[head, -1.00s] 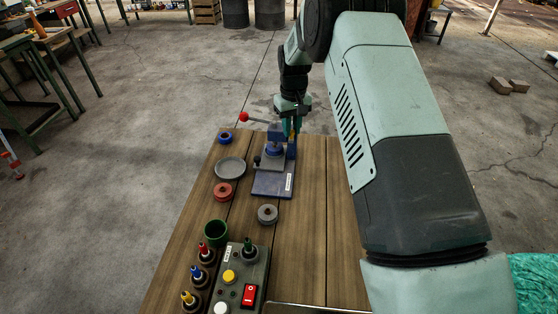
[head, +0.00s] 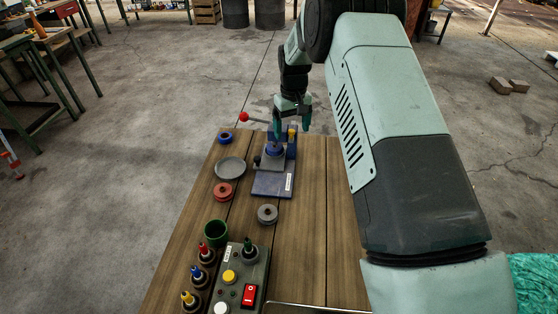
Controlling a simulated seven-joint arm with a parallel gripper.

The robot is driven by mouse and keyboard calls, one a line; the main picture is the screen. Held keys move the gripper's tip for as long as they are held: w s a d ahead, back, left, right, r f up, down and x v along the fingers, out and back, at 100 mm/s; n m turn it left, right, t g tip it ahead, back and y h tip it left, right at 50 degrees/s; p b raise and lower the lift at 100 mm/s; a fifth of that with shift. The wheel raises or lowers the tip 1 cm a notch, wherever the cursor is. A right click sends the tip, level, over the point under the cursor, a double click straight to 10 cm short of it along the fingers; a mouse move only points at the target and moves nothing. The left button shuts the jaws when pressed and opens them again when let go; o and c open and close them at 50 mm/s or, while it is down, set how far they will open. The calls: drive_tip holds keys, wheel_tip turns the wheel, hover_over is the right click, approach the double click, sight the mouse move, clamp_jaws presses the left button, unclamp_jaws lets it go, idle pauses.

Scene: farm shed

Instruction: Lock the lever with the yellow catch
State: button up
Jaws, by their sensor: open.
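The lever's red ball knob (head: 244,117) sticks out to the left of a blue press-like fixture (head: 272,184) at the far end of the wooden table. The yellow catch (head: 292,131) is a small upright piece at the top right of the fixture. My gripper (head: 292,122) is open above and around the catch, one finger to each side in the picture. I see no contact with the catch, and the depth between them is hard to judge. Most of the lever's rod is hidden behind my gripper and the fixture.
A green cup (head: 216,233) and a control box (head: 240,275) stand nearer. The table's right strip (head: 320,200) is clear.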

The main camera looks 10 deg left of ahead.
drive_tip(key=shift+o, duration=1)
drive_tip(key=shift+r, duration=0.1)
drive_tip(key=shift+r, duration=3.95)
